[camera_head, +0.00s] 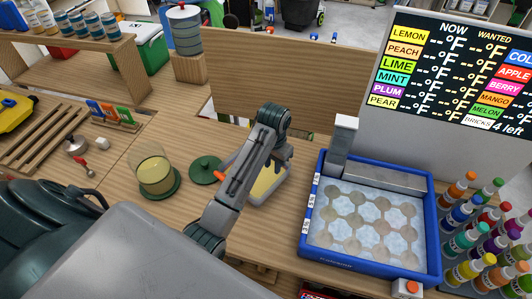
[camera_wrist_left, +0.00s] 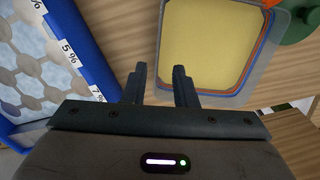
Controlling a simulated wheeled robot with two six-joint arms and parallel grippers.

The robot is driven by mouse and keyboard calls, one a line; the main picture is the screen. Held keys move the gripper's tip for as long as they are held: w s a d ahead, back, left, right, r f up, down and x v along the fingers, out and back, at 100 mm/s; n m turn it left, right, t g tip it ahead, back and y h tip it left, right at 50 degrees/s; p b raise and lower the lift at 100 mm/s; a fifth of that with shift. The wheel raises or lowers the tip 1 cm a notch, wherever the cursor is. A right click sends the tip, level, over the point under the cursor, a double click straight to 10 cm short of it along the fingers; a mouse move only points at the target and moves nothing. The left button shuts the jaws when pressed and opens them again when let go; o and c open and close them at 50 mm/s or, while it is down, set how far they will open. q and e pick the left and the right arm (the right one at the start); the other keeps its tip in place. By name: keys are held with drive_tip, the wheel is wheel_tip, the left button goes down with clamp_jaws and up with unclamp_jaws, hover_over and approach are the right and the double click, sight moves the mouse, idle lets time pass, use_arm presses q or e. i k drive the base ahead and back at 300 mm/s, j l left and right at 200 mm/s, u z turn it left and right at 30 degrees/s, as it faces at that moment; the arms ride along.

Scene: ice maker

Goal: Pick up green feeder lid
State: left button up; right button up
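The green lid (camera_head: 206,170), a dark round disc with a small knob, lies on the wooden counter between a clear cylinder and a square tub of yellow contents. In the left wrist view a green piece, seemingly this lid (camera_wrist_left: 300,20), is cut off at the top right corner. In the head view my left arm crosses in front of the tub, and the fingertips cannot be made out. My right gripper is not in view.
The clear cylinder with yellow contents (camera_head: 154,172) stands left of the lid on a green base. The yellow tub (camera_wrist_left: 205,45) is close to my fingers. A blue ice tray (camera_head: 310,215) is at right, with several bottles beyond. Bare counter lies in front of the lid.

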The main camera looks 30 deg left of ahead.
sight(201, 171)
drive_tip(key=u, duration=1.5)
